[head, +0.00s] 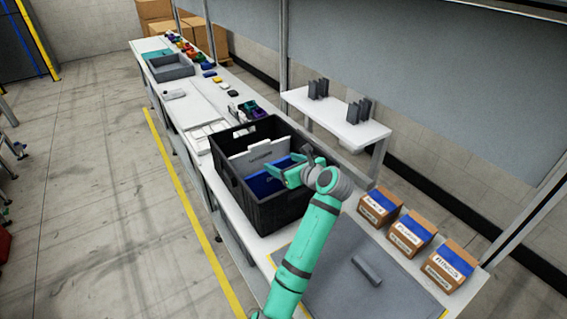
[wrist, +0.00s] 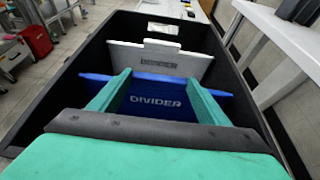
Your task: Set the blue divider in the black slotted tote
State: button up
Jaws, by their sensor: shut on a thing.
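The black slotted tote (head: 262,207) stands on the long bench; its wall also shows in the wrist view (wrist: 55,88). The blue divider (head: 262,185) is inside the tote, with its lettered face between my fingers in the wrist view (wrist: 158,113). My gripper (head: 292,175) is over the tote and shut on the blue divider; its green fingers also show in the wrist view (wrist: 155,95). A white divider (head: 262,153) stands upright across the tote, behind the blue one. The blue divider's lower edge and its fit in the slots are hidden.
A small raised shelf (head: 345,128) with dark upright holders stands right of the tote. Several cardboard boxes with blue tops (head: 410,232) line the right edge. A grey mat (head: 340,285) lies in front. A grey tray (head: 170,68) sits farther back.

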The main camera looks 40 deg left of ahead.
jog(key=shift+f, duration=0.25)
dwell(0.5)
jog(key=o, duration=1.6)
jog(key=v, duration=1)
jog(key=shift+s+d+r, duration=0.1)
jog(key=shift+d+r, duration=0.1)
jog(key=shift+d, duration=0.1)
